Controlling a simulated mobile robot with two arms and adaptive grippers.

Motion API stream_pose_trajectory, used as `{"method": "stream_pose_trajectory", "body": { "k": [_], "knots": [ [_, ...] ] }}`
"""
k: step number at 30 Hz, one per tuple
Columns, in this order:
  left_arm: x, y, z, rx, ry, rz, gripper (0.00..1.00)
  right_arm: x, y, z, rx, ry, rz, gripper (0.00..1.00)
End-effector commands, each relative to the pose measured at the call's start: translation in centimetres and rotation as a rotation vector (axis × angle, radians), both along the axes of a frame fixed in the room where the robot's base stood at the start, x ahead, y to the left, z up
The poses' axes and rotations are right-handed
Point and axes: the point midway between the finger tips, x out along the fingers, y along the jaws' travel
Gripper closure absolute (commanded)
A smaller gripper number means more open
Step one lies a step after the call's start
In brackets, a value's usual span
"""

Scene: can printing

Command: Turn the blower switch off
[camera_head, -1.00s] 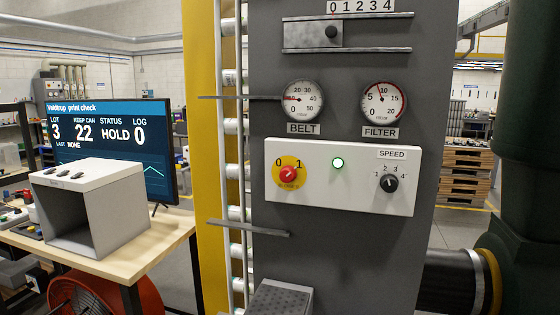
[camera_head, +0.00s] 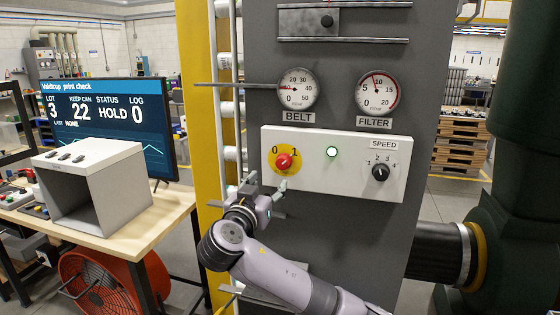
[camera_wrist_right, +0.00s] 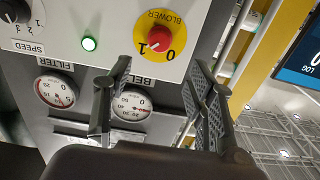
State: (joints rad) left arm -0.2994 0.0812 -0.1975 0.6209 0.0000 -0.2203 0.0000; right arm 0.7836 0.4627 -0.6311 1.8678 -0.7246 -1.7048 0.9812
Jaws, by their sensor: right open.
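The blower switch (camera_head: 284,161) is a red knob on a yellow round plate, on the left of a white panel (camera_head: 345,187). Marks 0 and 1 sit above it; its pointer appears turned towards 1. In the right wrist view the switch (camera_wrist_right: 160,40) shows upside down, with the word BLOWER. My right gripper (camera_head: 265,189) is just below and left of the switch, apart from it. Its fingers (camera_wrist_right: 157,76) are spread and empty, with the knob beyond the gap between them. My left gripper is not in view.
A green lamp (camera_head: 332,152) glows on the panel, left of a black speed knob (camera_head: 380,172). Belt (camera_head: 298,89) and filter (camera_head: 377,92) gauges sit above. A metal rod (camera_head: 235,85) juts out left. A table (camera_head: 160,215) with a monitor (camera_head: 110,130) stands left.

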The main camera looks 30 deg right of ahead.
Motion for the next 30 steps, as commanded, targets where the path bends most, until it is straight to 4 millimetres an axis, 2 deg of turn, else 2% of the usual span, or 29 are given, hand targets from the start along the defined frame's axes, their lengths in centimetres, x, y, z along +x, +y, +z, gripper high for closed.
{"method": "stream_pose_trajectory", "body": {
  "k": [1,6,15,21,30],
  "knots": [
    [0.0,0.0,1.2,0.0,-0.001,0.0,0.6,0.8,-1.1,0.6,-0.006,0.004,-0.005,0.49],
    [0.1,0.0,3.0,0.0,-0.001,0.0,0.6,3.2,-3.9,0.6,-0.005,0.004,-0.005,0.49],
    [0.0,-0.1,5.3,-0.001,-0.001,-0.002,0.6,6.6,-7.7,0.3,-0.003,0.003,-0.001,0.49],
    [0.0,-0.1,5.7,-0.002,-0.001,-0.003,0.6,7.4,-8.6,0.0,-0.001,0.002,0.001,0.49],
    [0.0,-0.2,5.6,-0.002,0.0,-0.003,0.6,7.5,-8.7,-0.1,-0.001,0.002,0.001,0.5]
  ]
}}
